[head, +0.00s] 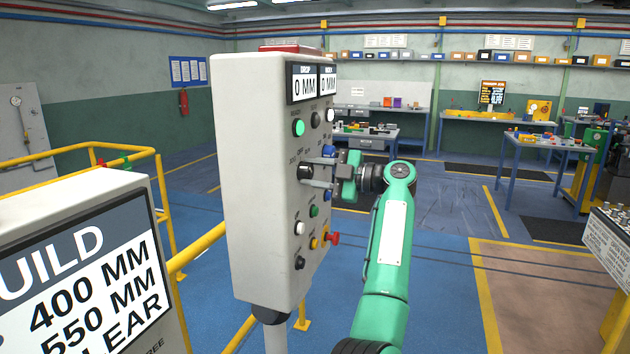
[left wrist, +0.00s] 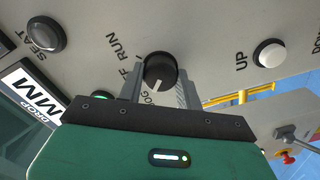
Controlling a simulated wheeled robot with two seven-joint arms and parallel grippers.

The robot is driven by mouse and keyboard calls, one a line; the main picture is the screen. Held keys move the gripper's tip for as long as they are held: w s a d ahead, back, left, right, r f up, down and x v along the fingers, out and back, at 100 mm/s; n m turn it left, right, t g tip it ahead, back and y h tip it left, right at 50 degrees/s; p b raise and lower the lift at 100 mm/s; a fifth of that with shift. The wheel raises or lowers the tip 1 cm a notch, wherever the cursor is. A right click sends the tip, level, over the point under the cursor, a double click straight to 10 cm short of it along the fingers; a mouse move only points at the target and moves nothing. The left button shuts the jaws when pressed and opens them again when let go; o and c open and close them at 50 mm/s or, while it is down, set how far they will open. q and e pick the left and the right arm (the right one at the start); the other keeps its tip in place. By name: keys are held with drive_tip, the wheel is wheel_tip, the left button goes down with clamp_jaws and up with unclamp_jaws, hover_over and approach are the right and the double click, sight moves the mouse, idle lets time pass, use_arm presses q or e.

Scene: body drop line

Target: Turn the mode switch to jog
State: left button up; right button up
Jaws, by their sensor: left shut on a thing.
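The mode switch (head: 306,171) is a round dark knob on the front of a grey control box (head: 250,180), with small labels above it. My left gripper (head: 320,172) reaches in from the right, with its fingers on either side of the knob. In the left wrist view the knob (left wrist: 160,70) sits between the two fingers of my left gripper (left wrist: 158,88), shut on it. Its white line points down toward a partly hidden label ending in "OG". The "RUN" label shows up and left of the knob; "OFF" is partly covered. My right gripper is not in view.
Several buttons surround the switch, among them a green one (head: 298,128), a white one (head: 299,228) and a red one (head: 333,238). A build sign (head: 120,190) stands at front left beside yellow railings (head: 197,250). Workbenches stand farther back; blue floor lies between.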

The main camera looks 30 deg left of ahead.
use_arm(q)
drive_tip(key=shift+n, duration=0.5)
drive_tip(key=o, duration=1)
drive_tip(key=shift+d+b, duration=0.1)
drive_tip(key=shift+b, duration=0.2)
